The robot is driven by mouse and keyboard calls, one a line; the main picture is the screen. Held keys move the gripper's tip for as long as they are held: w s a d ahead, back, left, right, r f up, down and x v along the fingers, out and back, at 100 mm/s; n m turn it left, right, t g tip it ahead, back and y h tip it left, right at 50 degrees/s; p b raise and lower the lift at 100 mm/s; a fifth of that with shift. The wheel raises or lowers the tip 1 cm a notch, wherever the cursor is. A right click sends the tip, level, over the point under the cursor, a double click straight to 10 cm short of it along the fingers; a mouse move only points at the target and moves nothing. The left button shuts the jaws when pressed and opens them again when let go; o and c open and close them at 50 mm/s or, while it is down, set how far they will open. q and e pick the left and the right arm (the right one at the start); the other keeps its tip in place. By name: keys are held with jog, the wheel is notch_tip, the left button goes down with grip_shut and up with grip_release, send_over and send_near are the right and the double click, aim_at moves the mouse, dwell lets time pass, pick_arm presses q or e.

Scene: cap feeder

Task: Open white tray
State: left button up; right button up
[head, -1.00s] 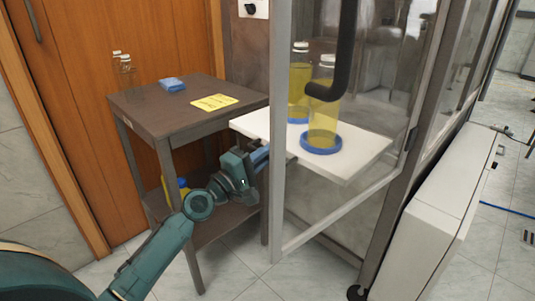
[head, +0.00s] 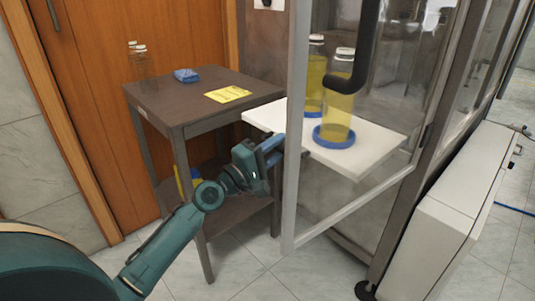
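The white tray (head: 378,147) is a flat white board behind the glass door frame, extending out past its left side. Two bottles with yellow contents stand on it: a front one (head: 338,105) in a blue ring (head: 334,138) and one behind it (head: 314,85). My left gripper (head: 272,153) is just below the tray's left front edge, by the door frame. Its blue fingers point toward the tray; whether they touch it or are closed I cannot tell. My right gripper is not in view.
A dark side table (head: 200,98) stands left of the tray with a yellow note (head: 228,94), a blue item (head: 186,75) and clear bottles (head: 142,62). The glass door's frame (head: 294,190) is close to my gripper. A white cabinet (head: 440,215) stands at right.

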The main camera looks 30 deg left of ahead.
pick_arm(q)
jog(key=b+v, duration=0.4)
jog(key=v, duration=0.9)
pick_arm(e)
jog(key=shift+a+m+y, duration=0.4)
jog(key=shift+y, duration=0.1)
pick_arm(q)
jog(key=shift+s, duration=0.1)
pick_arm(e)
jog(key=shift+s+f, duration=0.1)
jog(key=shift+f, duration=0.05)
